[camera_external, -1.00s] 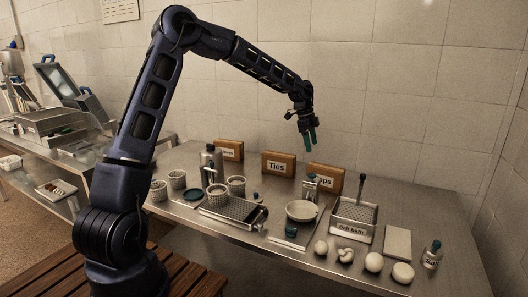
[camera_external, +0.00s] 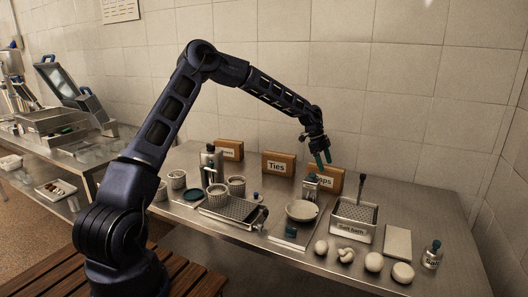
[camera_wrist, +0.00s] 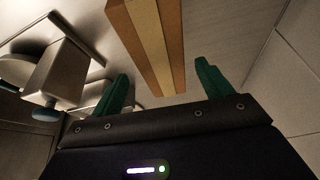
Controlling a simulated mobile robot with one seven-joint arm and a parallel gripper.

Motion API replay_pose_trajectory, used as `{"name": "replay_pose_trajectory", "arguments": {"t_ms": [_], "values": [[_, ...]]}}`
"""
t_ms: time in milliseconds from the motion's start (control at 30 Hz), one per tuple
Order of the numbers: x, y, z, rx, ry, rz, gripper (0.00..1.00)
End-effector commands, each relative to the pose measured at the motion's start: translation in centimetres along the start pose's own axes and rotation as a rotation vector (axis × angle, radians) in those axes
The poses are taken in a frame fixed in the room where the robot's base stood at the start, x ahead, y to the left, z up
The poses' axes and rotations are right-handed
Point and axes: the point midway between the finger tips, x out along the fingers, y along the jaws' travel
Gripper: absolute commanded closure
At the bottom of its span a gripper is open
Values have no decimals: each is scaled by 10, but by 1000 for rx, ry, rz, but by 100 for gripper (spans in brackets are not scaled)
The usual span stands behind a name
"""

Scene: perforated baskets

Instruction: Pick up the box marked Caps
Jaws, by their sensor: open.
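The box marked Caps (camera_external: 333,182) is brown with a white label and stands upright at the back of the steel table, near the wall. In the wrist view a brown box with a paler middle band (camera_wrist: 150,40), seemingly the same one, lies ahead of my two spread green fingers (camera_wrist: 165,85).
The box marked Ties (camera_external: 278,164) stands left of the Caps box, with another box (camera_external: 229,150) farther left. The tiled wall is right behind.

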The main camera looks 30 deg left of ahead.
Motion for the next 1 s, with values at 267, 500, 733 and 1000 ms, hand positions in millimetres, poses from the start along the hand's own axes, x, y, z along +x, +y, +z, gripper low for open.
{"name": "replay_pose_trajectory", "arguments": {"t_ms": [267,500,733,1000], "values": [[23,-1,3,0,0,3,22],[51,-3,5,0,-1,0,22],[53,-3,5,0,0,-1,22],[54,-3,5,0,0,0,22]]}}
